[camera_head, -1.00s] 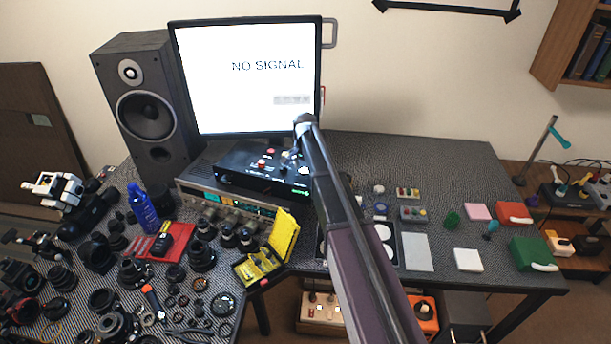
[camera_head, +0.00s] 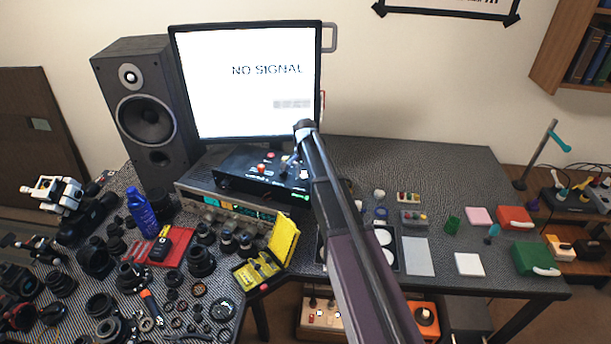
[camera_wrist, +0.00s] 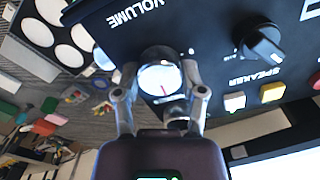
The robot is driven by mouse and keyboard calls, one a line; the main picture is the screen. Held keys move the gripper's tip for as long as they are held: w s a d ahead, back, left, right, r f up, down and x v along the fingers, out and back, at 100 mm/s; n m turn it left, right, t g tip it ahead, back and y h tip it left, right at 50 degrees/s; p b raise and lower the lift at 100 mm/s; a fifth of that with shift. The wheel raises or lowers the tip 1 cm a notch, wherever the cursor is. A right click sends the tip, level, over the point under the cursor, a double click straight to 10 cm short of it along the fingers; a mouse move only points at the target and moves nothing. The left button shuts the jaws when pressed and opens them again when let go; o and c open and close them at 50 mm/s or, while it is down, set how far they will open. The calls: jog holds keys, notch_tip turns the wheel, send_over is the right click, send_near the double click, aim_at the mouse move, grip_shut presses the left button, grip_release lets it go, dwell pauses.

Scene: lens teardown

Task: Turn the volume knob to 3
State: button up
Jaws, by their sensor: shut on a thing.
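The volume knob (camera_wrist: 158,78) shows in the wrist view as a dark round knob with a pale face and a short red pointer line. The VOLUME label (camera_wrist: 133,13) is printed on the black panel beside it, upside down in this view. My gripper (camera_wrist: 158,84) has one finger on each side of the knob and is shut on it. The scale numbers are too small or hidden to read, so I cannot tell the setting. In the head view the black control box (camera_head: 235,184) sits below the monitor; my arm partly covers its right side.
A SPEAKER knob (camera_wrist: 262,42) and white and yellow buttons (camera_wrist: 272,92) are close to my gripper. The box stands on a silver receiver (camera_head: 195,200). The monitor (camera_head: 245,85) is right behind. Lens parts crowd the table's left; the back right of the table (camera_head: 420,158) is clear.

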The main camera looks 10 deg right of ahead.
aim_at(305, 174)
jog(key=shift+n, duration=0.5)
jog(key=o, duration=1.2)
jog(key=shift+c, duration=0.2)
jog(key=shift+m, duration=0.5)
jog(key=shift+r+p, duration=0.45)
jog(key=shift+p, duration=0.05)
notch_tip(305, 174, up, 13)
jog(key=p, duration=1.3)
jog(key=s+f+n+b, duration=0.3)
jog(key=s+f+b, duration=0.2)
jog(key=s, duration=0.5)
jog(key=s+f+n+b, duration=0.3)
jog(key=s+f+b, duration=0.2)
jog(key=s, duration=0.5)
jog(key=s+f+n+b, duration=0.4)
jog(key=s+f+b, duration=0.1)
jog(key=s, duration=0.5)
jog(key=shift+s+a, duration=0.3)
jog(key=shift+a, duration=0.15)
